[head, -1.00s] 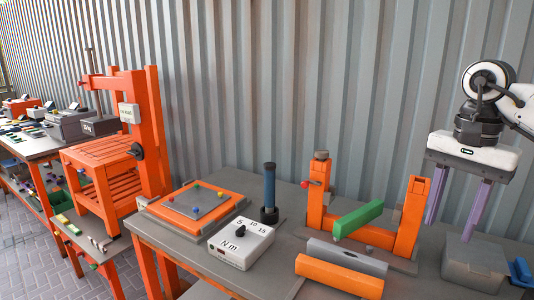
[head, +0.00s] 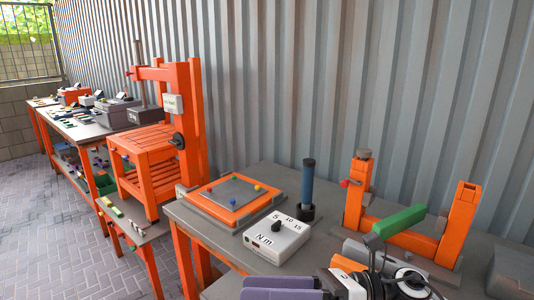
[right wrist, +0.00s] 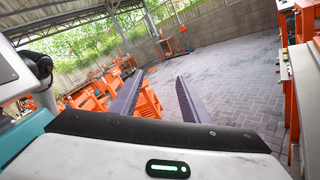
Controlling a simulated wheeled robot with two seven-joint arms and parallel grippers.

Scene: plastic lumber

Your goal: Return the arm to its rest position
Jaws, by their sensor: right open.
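My right gripper (head: 262,287) is low at the bottom edge of the head view, in front of the bench, its two purple fingers lying sideways and pointing left. In the right wrist view the fingers (right wrist: 160,82) stand apart with nothing between them, so the gripper is open and empty. My right arm's dark and white wrist covers part of the bench front. My left gripper is not in view.
The bench (head: 330,240) carries an orange fixture with a green bar (head: 398,220), a white dial box (head: 276,238), a dark blue post (head: 307,188) and an orange-framed board (head: 232,198). An orange press (head: 158,150) stands left. Paved floor (right wrist: 235,85) is open beyond the fingers.

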